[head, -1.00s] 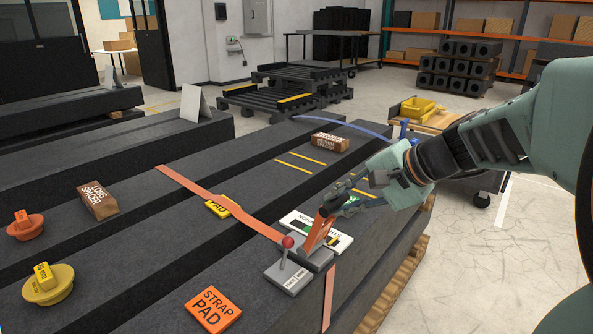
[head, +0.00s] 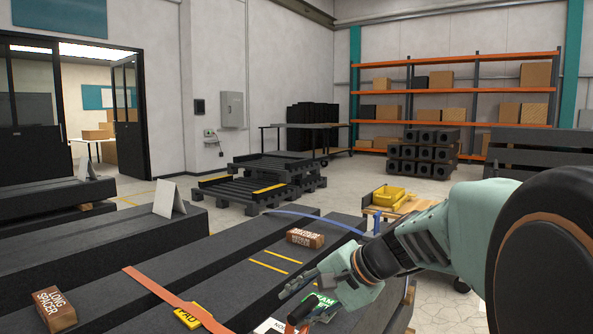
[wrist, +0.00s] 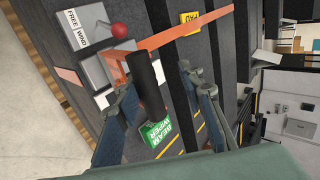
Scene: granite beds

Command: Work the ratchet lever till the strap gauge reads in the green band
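The ratchet lever, orange with a black grip (wrist: 147,80), stands up from the grey ratchet in the wrist view; its grip also shows at the bottom of the head view (head: 300,311). My gripper (wrist: 166,88) is open, its fingers spread either side of the grip, nearer the left one; contact is unclear. The orange strap (wrist: 180,35) runs across the beams from the ratchet. A red-knobbed selector (wrist: 118,30) is beside a FREE/WIND plate (wrist: 77,24). A white label edge (head: 270,326) shows at the head view's bottom; no gauge reading is visible.
A green beam wiper (wrist: 160,134) lies close beyond the lever. A yellow pad (head: 188,316) is by the strap. A long spacer (head: 54,309) and a medium spacer (head: 305,238) lie on the beams. A yellow tray (head: 388,195) stands behind.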

